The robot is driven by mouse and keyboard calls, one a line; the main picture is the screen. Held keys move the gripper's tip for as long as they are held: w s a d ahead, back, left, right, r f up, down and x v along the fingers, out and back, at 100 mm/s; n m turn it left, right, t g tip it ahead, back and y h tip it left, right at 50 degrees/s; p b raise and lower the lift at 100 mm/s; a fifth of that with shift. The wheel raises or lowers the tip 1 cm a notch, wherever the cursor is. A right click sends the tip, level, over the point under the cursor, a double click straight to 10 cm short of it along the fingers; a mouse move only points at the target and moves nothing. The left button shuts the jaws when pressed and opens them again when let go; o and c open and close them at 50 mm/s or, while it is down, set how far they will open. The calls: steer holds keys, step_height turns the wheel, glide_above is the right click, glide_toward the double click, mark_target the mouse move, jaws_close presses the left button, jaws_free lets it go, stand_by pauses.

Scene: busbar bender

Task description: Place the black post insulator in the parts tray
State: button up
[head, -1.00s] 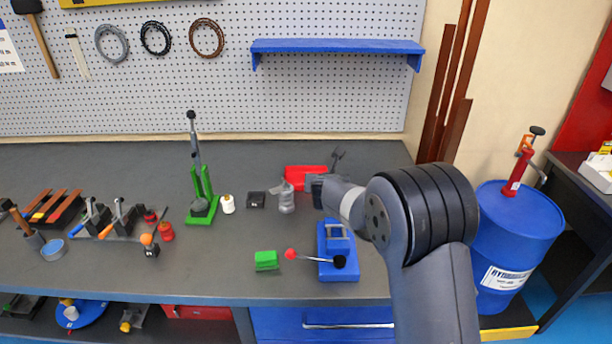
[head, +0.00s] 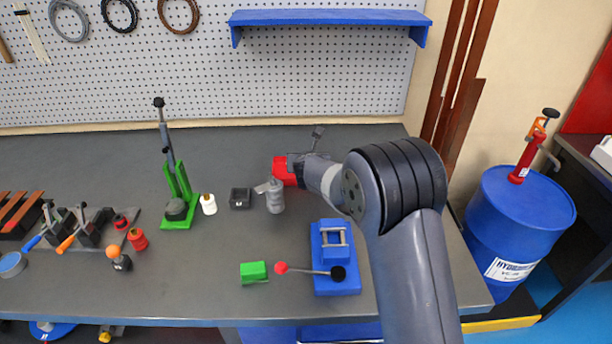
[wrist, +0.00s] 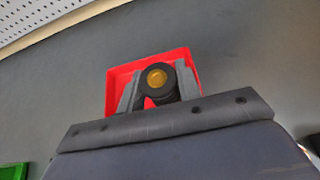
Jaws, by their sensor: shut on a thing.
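The black post insulator (wrist: 145,82) shows in the wrist view as a black round body with a brass centre at its end. My gripper (wrist: 158,88) is shut on it, with a grey finger on each side. The red parts tray (wrist: 122,75) lies behind and below the insulator in the wrist view, its rim around it. I cannot tell whether the insulator touches the tray floor. In the head view the tray (head: 283,172) is partly hidden by my gripper (head: 296,164), and the insulator cannot be made out.
A blue lever device (head: 335,260) and a green block (head: 253,271) stand nearer the front edge.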

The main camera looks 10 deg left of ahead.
steer(key=shift+f+b, duration=1.05)
steer(key=shift+f, duration=1.05)
steer(key=shift+f, duration=0.15)
steer(key=o, duration=0.8)
steer(key=shift+o, duration=0.2)
steer(key=b+v, duration=0.1)
steer(key=v, duration=1.1)
steer(key=shift+s+b, duration=0.1)
steer(key=shift+b, duration=0.2)
steer(key=shift+a, duration=0.1)
